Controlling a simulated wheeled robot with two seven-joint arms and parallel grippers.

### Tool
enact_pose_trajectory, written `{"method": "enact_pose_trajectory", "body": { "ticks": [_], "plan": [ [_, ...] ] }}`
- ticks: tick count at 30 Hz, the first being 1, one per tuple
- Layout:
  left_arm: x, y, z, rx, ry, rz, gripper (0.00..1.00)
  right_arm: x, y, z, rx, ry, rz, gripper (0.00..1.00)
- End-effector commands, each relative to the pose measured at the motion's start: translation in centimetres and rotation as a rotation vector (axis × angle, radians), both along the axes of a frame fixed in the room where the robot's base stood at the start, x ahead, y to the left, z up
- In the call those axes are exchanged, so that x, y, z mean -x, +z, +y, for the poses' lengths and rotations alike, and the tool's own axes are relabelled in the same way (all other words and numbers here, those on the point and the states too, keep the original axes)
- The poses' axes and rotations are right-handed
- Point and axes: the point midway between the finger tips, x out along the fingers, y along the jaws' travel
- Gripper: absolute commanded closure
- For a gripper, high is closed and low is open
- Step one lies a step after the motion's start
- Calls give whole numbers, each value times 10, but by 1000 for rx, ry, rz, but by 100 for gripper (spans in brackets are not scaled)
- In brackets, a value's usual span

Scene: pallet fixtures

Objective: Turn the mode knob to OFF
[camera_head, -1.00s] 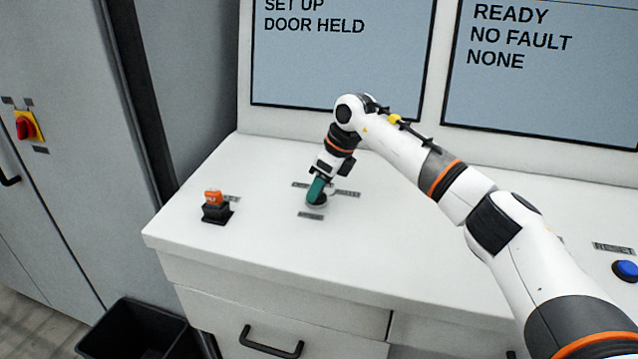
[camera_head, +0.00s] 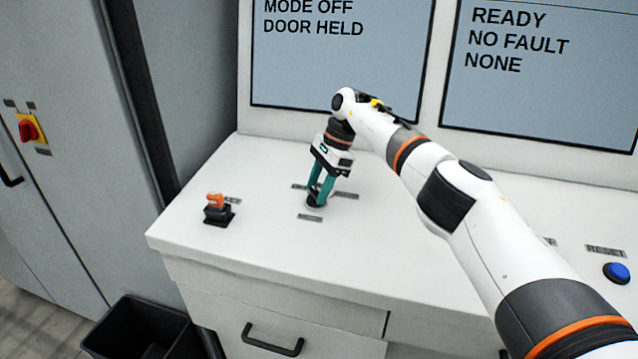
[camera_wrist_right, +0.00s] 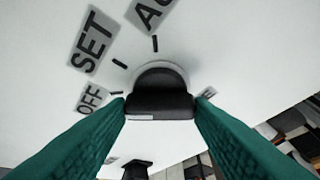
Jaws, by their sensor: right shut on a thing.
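The black mode knob (camera_head: 313,201) stands on the white console top, between my right gripper's teal fingers. In the right wrist view the knob (camera_wrist_right: 160,92) fills the gap between the fingertips, which touch its sides. My right gripper (camera_head: 317,194) is shut on it from above. Labels SET (camera_wrist_right: 92,42) and OFF (camera_wrist_right: 92,98) and part of another label lie around the knob with tick marks; I cannot tell its exact pointing from its visible edge. The left screen (camera_head: 340,65) reads MODE OFF, DOOR HELD. My left gripper is out of view.
A blue button (camera_head: 616,273) is at the far right. The right screen (camera_head: 545,90) reads READY, NO FAULT, NONE. A black bin (camera_head: 145,330) stands below left.

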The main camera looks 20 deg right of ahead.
Motion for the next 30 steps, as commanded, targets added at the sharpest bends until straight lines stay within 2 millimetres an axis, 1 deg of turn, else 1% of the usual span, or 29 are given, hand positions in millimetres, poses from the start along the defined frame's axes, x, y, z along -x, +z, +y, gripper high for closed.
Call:
{"method": "enact_pose_trajectory", "body": {
  "ticks": [1, 12, 29, 30],
  "plan": [
    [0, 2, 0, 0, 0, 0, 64, -1, 3, 1, 0, 14, -4, 76],
    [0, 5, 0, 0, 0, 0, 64, -1, 2, 1, 0, 89, -5, 76],
    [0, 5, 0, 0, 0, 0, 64, -1, 2, 1, 0, 105, -5, 76],
    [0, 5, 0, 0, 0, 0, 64, -1, 2, 1, 0, 105, -5, 51]
  ]
}}
